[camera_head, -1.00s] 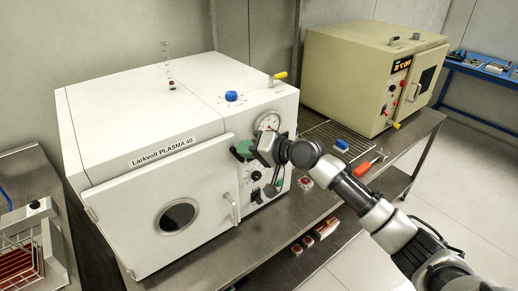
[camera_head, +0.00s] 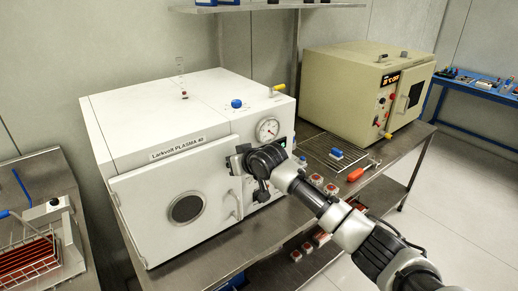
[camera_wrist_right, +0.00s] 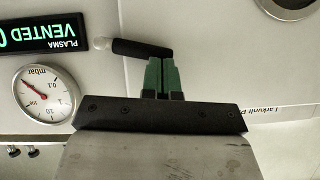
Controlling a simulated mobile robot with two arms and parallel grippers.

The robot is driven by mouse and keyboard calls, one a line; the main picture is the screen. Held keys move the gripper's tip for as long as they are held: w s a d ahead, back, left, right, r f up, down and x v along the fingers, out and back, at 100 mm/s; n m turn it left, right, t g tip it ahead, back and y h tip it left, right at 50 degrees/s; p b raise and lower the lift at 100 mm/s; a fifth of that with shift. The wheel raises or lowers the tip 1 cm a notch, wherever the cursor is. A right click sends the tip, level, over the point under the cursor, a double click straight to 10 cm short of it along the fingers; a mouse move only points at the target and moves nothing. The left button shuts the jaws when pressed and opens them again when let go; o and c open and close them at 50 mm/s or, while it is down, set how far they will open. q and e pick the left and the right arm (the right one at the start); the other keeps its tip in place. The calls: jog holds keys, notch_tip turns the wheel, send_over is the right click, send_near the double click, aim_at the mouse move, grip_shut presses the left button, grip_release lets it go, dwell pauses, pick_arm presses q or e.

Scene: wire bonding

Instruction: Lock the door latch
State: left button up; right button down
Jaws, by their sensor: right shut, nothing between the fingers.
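The white plasma cleaner's door (camera_head: 165,190) looks closed, with a round window and a pale bar handle (camera_head: 235,205). The door latch is a black lever (camera_wrist_right: 138,47) with a light round pivot at one end, in the right wrist view. It lies roughly crosswise in that view; in the head view my gripper hides it. My right gripper (camera_head: 233,163) is at the door's upper right edge. In the wrist view its green fingers (camera_wrist_right: 162,64) are shut and empty, their tips at or very near the lever; contact cannot be told. My left gripper is out of view.
A pressure gauge (camera_head: 267,130) and a "VENTED" display (camera_wrist_right: 42,33) are beside the latch. A beige oven (camera_head: 345,95) stands to the right, with a wire rack and a red-handled tool (camera_head: 357,174) in front. A wire basket (camera_head: 28,255) sits at the left.

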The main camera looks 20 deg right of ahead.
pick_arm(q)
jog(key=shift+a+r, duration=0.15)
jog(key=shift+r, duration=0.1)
pick_arm(e)
jog(key=shift+a+f, duration=0.1)
jog(key=shift+f, duration=0.4)
pick_arm(q)
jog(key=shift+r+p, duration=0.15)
jog(key=shift+p, duration=0.15)
pick_arm(e)
jog(key=r+p, duration=0.4)
jog(key=shift+s+r, duration=0.25)
jog(key=shift+r, duration=0.05)
pick_arm(q)
jog(key=b, duration=0.1)
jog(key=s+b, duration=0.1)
jog(key=b, duration=0.1)
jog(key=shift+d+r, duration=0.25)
pick_arm(e)
jog(key=f+v, duration=0.1)
jog(key=v, duration=0.9)
jog(key=shift+s+d, duration=0.2)
jog(key=shift+s, duration=0.15)
